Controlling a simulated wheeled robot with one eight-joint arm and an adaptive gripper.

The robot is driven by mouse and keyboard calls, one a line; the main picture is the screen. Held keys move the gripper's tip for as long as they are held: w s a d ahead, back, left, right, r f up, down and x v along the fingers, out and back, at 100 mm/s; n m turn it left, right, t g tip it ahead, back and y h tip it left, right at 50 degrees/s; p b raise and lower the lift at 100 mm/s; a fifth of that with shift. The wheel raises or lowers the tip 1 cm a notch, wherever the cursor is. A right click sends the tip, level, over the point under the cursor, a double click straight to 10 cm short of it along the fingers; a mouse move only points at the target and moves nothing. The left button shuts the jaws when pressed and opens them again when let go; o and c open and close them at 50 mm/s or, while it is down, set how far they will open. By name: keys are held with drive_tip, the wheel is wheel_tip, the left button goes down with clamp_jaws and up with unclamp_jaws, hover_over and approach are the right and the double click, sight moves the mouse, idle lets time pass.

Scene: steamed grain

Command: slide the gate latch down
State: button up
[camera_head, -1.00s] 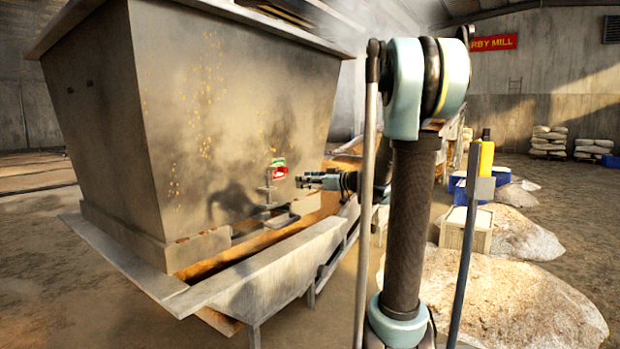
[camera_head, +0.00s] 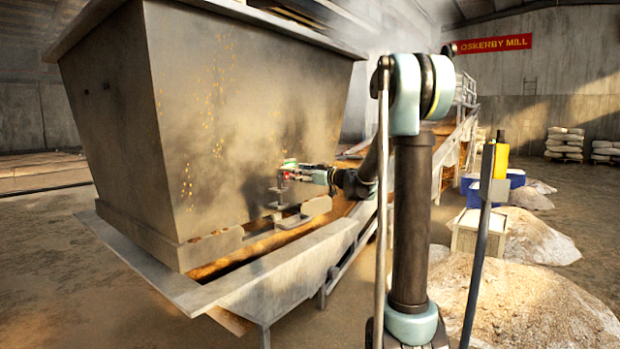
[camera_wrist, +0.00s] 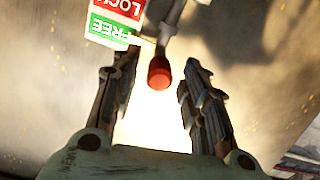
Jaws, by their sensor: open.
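The gate latch has a red-tipped handle (camera_wrist: 159,74) that shows in the wrist view between my two open fingers, near their tips and apart from both. A red and green LOCK and FREE label (camera_wrist: 112,22) is beside the latch at the upper left. In the head view my gripper (camera_head: 286,176) is at the latch on the front of the large grey hopper (camera_head: 240,110) and hides most of the handle. The latch's lower metal part (camera_head: 279,198) shows just below my gripper.
A metal trough (camera_head: 285,285) with orange-brown grain runs under the hopper and joins a sloping conveyor at the back. To the right stand a wooden crate (camera_head: 478,236), blue bins and grain heaps (camera_head: 540,305).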

sight(287, 170)
drive_tip(key=shift+x, duration=3.55)
drive_tip(key=shift+c, duration=0.2)
clamp_jaws()
drive_tip(key=shift+f, duration=1.95)
drive_tip(key=shift+o, duration=0.6)
unclamp_jaws()
